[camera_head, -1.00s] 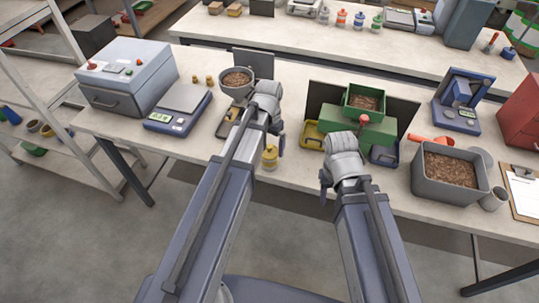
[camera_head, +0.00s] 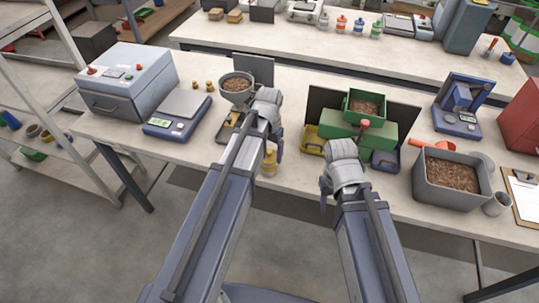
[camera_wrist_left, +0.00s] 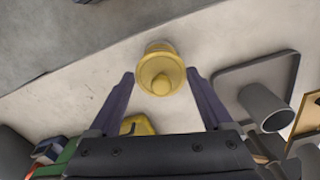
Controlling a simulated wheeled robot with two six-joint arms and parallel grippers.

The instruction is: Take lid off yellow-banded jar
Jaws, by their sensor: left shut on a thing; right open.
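The yellow-banded jar (camera_head: 268,168) stands near the front edge of the bench, partly hidden by my left gripper (camera_head: 276,152). In the left wrist view its yellow lid (camera_wrist_left: 162,72), with a round knob on top, sits between the two fingers of my left gripper (camera_wrist_left: 160,78). My left gripper is shut on the lid. I cannot tell whether the lid is seated on the jar or lifted a little. My right gripper (camera_head: 325,190) is open and empty in front of the bench edge, near the green machine (camera_head: 375,130).
A funnel stand (camera_head: 237,97) is behind the left gripper, and a blue scale (camera_head: 178,115) is further left. A yellow bin (camera_head: 313,140) and a blue bin (camera_head: 386,160) flank the green machine. A grey tub of pellets (camera_head: 440,200) stands at right.

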